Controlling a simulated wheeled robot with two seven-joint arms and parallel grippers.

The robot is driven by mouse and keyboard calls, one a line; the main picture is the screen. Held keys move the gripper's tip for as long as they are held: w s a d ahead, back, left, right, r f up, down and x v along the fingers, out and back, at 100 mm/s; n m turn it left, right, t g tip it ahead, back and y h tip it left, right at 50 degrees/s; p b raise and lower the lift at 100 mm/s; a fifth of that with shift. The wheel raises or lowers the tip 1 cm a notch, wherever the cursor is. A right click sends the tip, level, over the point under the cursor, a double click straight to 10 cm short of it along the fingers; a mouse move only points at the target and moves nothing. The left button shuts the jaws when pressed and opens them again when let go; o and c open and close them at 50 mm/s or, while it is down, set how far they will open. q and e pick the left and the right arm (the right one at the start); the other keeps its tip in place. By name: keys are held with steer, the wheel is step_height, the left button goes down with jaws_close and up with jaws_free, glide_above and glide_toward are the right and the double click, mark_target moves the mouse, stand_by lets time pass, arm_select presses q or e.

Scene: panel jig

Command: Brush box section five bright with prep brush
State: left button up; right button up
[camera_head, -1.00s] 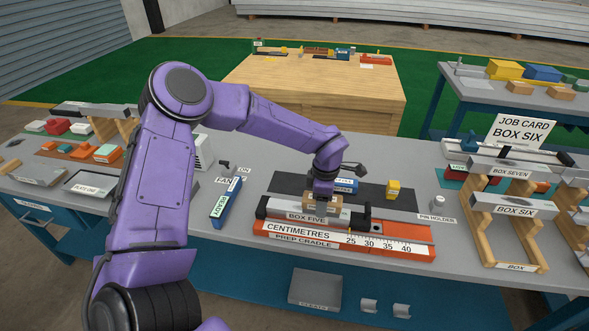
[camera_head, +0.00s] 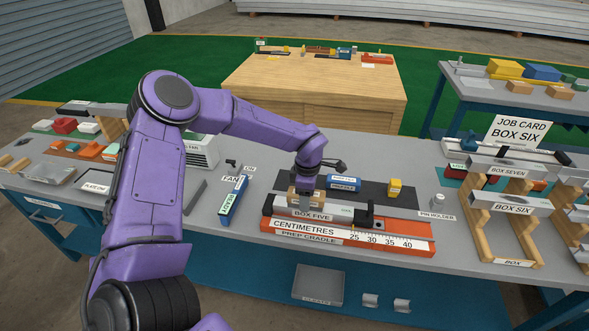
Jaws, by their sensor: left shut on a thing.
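Box section five (camera_head: 338,213), a grey metal bar labelled BOX FIVE, lies in the orange prep cradle (camera_head: 375,245) with its centimetre scale in front. My left gripper (camera_head: 306,188) is over the left part of the bar. It is shut on a small brown block, which looks like the prep brush (camera_head: 293,194). The brush is low over the bar's top. The gripper partly hides it, and I cannot tell whether it touches the metal. My right gripper is not in view.
A blue READY box (camera_head: 232,202) stands left of the cradle. A blue box (camera_head: 344,184) and a yellow block (camera_head: 394,188) stand behind it. Box six (camera_head: 510,204) rests on a wooden rack at right. The job card (camera_head: 520,130) reads BOX SIX.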

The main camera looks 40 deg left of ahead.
arm_select(q)
steer(key=shift+s+a+p, duration=0.25)
steer(key=shift+s+a, duration=0.1)
steer(key=shift+a, duration=0.2)
steer(key=shift+s+a+p, duration=0.2)
steer(key=shift+s+a, duration=0.1)
steer(key=shift+a, duration=0.25)
steer(key=shift+s+a+r+p, duration=0.15)
steer(key=shift+r+p, duration=0.15)
steer(key=shift+p, duration=0.05)
steer(key=shift+a+r+p, duration=0.1)
steer(key=shift+r+p, duration=0.3)
steer(key=shift+r, duration=0.45)
steer(key=shift+r+p, duration=0.35)
steer(key=shift+d+r+p, duration=0.2)
steer(key=shift+r+p, duration=0.8)
steer(key=shift+r, duration=0.15)
steer(key=shift+a+r+p, duration=0.1)
steer(key=shift+r+p, duration=1.1)
steer(key=shift+r, duration=0.2)
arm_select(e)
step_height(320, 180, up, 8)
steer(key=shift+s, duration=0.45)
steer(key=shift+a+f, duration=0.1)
